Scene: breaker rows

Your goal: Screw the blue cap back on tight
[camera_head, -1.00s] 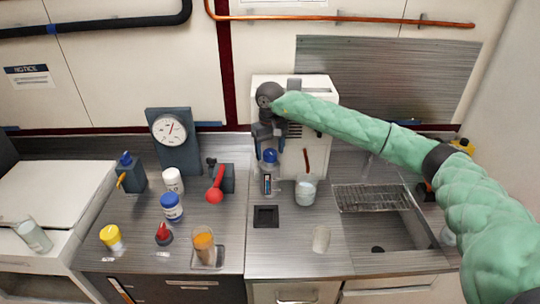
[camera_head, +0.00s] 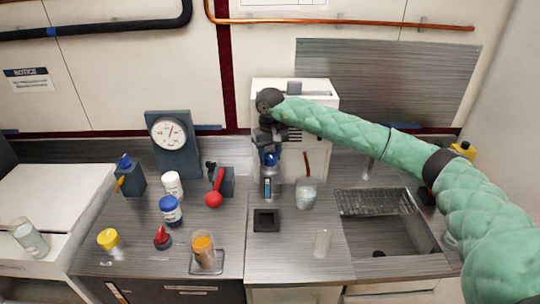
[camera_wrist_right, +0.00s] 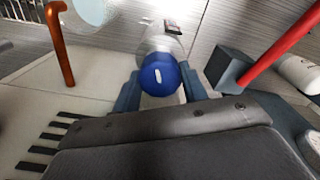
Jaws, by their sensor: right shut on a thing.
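The blue cap (camera_head: 271,158) sits at the top of a slim bottle (camera_head: 268,185) that stands upright on the counter. My right gripper (camera_head: 269,150) comes down from above and is shut on the cap. In the right wrist view the blue cap (camera_wrist_right: 158,77) shows its round top with a white mark, between the two dark blue fingers (camera_wrist_right: 158,90). The clear bottle body (camera_wrist_right: 160,42) extends beyond it. The cap's thread and its seating on the neck are hidden. My left gripper is not in view.
A glass beaker (camera_head: 306,194) with a brown rod stands right of the bottle. A red-handled lever (camera_head: 216,188) is close on the left. A white machine (camera_head: 320,98) stands behind. A black square holder (camera_head: 266,220) lies in front. The sink (camera_head: 385,228) is at the right.

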